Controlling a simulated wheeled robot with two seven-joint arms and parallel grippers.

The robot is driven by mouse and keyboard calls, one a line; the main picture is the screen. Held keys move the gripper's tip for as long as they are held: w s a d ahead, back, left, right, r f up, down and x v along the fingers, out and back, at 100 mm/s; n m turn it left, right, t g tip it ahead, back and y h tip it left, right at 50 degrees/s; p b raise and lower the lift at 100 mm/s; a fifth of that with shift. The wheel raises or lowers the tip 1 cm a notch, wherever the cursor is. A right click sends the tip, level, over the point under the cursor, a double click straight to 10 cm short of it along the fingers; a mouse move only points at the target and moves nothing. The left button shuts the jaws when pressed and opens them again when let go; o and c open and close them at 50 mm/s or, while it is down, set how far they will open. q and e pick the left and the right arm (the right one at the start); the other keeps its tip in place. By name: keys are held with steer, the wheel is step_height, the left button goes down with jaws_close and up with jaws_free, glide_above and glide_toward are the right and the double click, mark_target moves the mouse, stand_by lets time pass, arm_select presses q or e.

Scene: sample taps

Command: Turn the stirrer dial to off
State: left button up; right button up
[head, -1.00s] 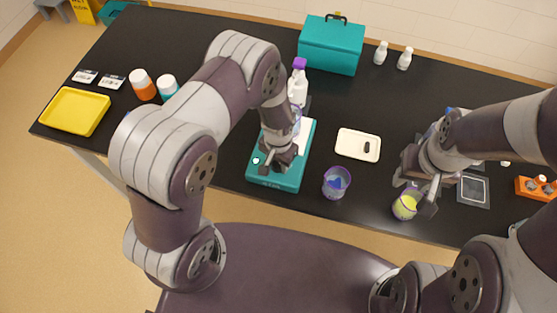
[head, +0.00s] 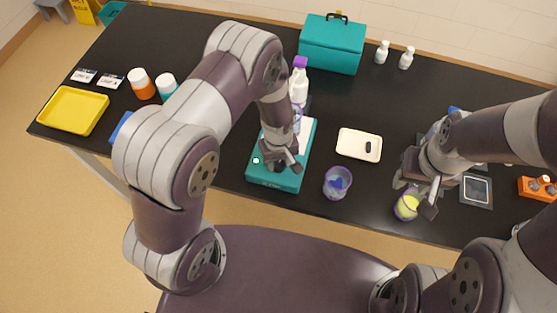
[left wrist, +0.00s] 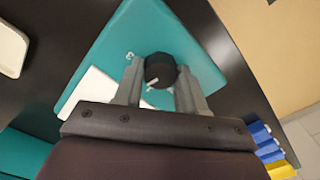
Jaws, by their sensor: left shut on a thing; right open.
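The stirrer (head: 285,183) is a teal box with a white top plate, near the front edge of the bench. Its black dial (left wrist: 160,68) shows in the left wrist view, with a pale pointer mark on it. In the head view my gripper hides the dial. My left gripper (head: 277,168) is over the front part of the stirrer, and its two fingers (left wrist: 158,85) are shut on the dial from both sides. My right gripper (head: 416,199) is open, around or just above a cup with yellow-green liquid (head: 407,205); I cannot tell whether it touches.
A cup with blue contents (head: 337,183) stands right of the stirrer, and a cream tray (head: 352,152) with a dark item lies behind it. A white bottle with a purple cap (head: 299,80) stands behind the stirrer. A teal case (head: 331,45) is at the back.

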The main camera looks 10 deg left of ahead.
arm_select(q)
steer(key=n, duration=0.4)
steer(key=shift+n, duration=0.3)
steer(key=n, duration=0.3)
steer(key=shift+n+b, duration=0.4)
steer(key=n, duration=0.3)
steer(key=shift+n, duration=2.1)
steer(key=shift+w+r, duration=0.1)
steer(key=o, duration=1.1)
steer(key=shift+c, duration=0.2)
steer(key=shift+b, duration=0.3)
